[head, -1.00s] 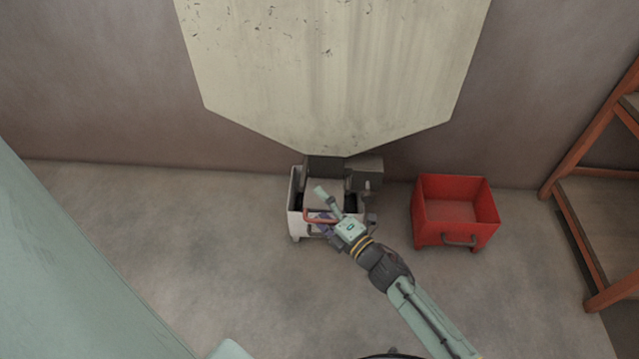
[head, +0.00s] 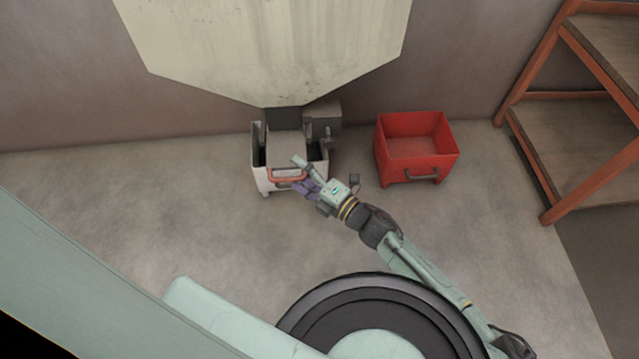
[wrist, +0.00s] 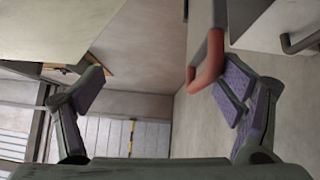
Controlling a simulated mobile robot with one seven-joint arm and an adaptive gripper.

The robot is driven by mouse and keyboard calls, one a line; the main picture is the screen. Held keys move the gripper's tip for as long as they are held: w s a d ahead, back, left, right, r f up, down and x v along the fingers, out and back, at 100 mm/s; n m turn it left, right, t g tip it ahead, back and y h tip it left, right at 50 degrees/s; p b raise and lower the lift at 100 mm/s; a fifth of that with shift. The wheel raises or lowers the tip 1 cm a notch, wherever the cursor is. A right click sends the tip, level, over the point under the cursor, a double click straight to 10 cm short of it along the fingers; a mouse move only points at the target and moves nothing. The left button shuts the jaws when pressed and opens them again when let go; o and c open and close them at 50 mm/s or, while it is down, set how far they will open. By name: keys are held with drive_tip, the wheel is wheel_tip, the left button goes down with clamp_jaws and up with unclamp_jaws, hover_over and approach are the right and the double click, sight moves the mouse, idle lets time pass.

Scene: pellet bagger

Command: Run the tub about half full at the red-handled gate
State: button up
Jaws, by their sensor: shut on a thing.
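A pale tub (head: 262,180) stands on the floor under the spout of the big cream hopper (head: 270,50). A grey gate plate (head: 286,148) reaches out from the spout over the tub and hides much of its inside. The gate's red handle (head: 289,176) is at the plate's front end. Dark inside shows beside the plate; I cannot tell the fill level.
A red tub (head: 417,145) stands empty on the floor to the right. A grey box (head: 322,120) sits beside the spout. An orange-framed shelf (head: 580,110) is at the far right. The floor left of the pale tub is clear.

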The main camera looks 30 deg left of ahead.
drive_tip(key=shift+d+r, duration=0.4)
drive_tip(key=shift+d, duration=0.2)
drive_tip(key=shift+d+r, duration=0.4)
drive_tip(key=shift+d, duration=0.2)
drive_tip(key=shift+c, duration=0.9)
drive_tip(key=shift+d, duration=0.3)
drive_tip(key=c, duration=0.6)
drive_tip(key=shift+s+d+f, duration=0.2)
drive_tip(key=shift+d, duration=0.35)
drive_tip(key=shift+s+d+f, duration=0.2)
drive_tip(key=shift+s+d, duration=0.05)
drive_tip(key=shift+d, duration=0.25)
drive_tip(key=shift+s+d+f, duration=0.2)
drive_tip(key=shift+d, duration=0.35)
drive_tip(key=shift+r+p, duration=0.1)
drive_tip(key=shift+p, duration=0.3)
